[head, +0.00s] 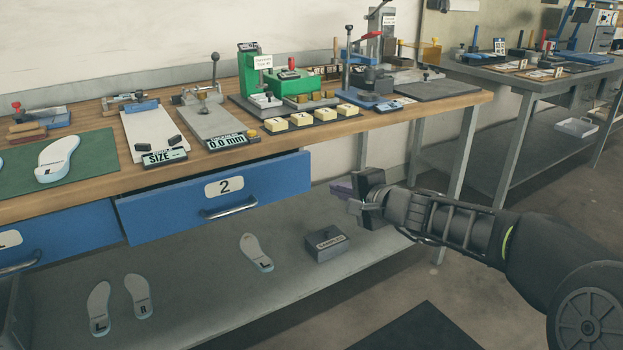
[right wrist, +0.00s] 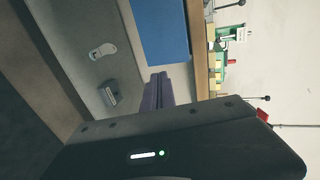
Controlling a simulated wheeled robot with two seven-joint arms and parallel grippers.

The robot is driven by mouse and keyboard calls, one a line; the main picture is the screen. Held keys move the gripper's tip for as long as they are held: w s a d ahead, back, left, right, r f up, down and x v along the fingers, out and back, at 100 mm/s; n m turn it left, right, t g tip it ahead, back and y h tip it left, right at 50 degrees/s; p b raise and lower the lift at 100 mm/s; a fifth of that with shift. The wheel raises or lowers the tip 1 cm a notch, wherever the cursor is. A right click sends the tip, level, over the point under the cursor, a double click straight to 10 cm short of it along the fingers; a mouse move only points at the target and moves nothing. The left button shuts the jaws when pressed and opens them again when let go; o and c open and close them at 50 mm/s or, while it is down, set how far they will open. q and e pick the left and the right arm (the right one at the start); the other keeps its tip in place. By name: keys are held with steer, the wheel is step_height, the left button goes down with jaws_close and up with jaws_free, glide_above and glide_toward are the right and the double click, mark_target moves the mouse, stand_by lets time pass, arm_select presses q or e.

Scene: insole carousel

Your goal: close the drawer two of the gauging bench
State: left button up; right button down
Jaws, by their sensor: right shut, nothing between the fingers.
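Drawer two (head: 270,184) of the gauging bench has a blue front with a white "2" label and a silver bar handle (head: 229,208). In the right wrist view the blue front (right wrist: 162,30) shows at the upper middle. My right gripper (head: 340,191) is shut and empty, to the right of the drawer front and apart from it. Its closed purple-grey fingers (right wrist: 158,90) also show in the right wrist view. My left gripper is not in view.
The wooden bench top (head: 75,201) carries gauges, fixtures and a green mat (head: 97,160). Another blue drawer (head: 75,232) is at the left. The lower shelf (head: 195,285) holds several insoles and a grey box (head: 326,244). Space in front of drawer two looks clear.

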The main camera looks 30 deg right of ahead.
glide_toward(305, 169)
step_height(305, 169, down, 4)
steer(key=w, duration=0.4)
steer(key=shift+w+a+r, duration=0.25)
steer(key=shift+w+a, duration=0.05)
steer(key=shift+w, duration=0.75)
steer(key=w+p, duration=0.1)
steer(key=w, duration=0.2)
steer(key=shift+w+a, duration=0.15)
steer(key=shift+w, duration=0.25)
steer(key=shift+r, duration=0.2)
